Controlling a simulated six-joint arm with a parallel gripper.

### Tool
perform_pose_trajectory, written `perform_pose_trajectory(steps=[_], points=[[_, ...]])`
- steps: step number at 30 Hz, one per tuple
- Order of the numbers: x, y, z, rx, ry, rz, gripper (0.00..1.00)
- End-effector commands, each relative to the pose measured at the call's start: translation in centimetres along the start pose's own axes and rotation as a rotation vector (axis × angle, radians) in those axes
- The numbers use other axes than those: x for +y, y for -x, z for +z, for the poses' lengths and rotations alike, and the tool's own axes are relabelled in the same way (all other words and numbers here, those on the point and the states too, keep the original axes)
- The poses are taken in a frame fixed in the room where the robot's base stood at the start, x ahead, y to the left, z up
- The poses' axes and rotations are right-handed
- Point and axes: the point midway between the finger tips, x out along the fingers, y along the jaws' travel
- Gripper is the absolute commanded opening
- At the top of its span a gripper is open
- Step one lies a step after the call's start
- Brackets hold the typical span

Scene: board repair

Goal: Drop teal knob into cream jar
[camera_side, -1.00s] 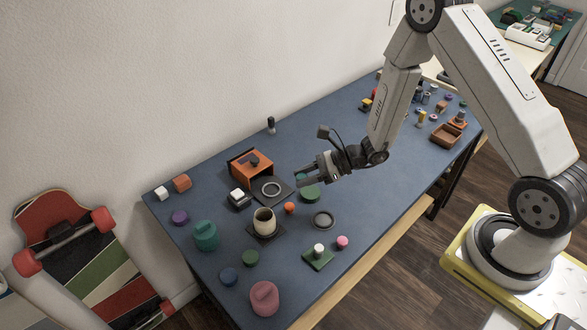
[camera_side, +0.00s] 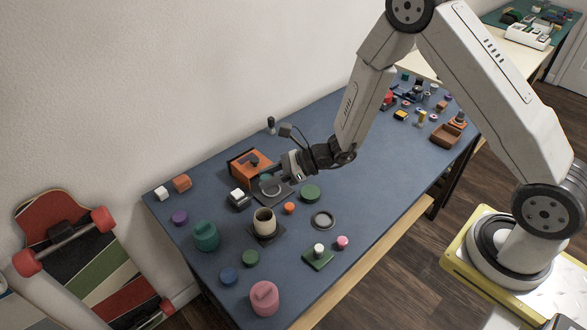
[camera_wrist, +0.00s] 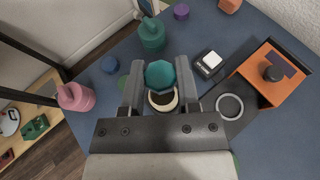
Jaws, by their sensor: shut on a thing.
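My gripper (camera_side: 272,183) is shut on the teal knob (camera_side: 266,179) and holds it up above the table. In the wrist view the knob (camera_wrist: 160,73) sits between the two fingertips (camera_wrist: 160,82). The cream jar (camera_side: 264,224) stands upright and open on a dark square base, below and slightly nearer the camera than my gripper in the side view. In the wrist view part of the jar's rim (camera_wrist: 163,106) shows just below the knob, which hides its far side.
An orange box (camera_side: 249,168) and a grey ring on a dark plate stand behind the jar. A white-topped block (camera_side: 238,198), a teal canister (camera_side: 206,236) and a pink canister (camera_side: 264,298) are nearby. Small coloured pieces lie around; the front edge is partly free.

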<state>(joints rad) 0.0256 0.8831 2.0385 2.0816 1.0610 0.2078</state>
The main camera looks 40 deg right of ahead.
Motion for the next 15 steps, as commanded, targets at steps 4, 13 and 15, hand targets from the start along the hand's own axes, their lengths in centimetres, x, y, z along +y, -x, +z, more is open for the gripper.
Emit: perform_pose_trajectory(steps=[4, 13, 15], points=[[0.0, -0.3, -0.9, 0.001, -0.003, 0.000, 0.00], [0.0, -1.3, -3.4, 0.001, -0.001, 0.000, 0.00], [0.0, -1.6, -3.9, 0.001, -0.001, 0.001, 0.00]])
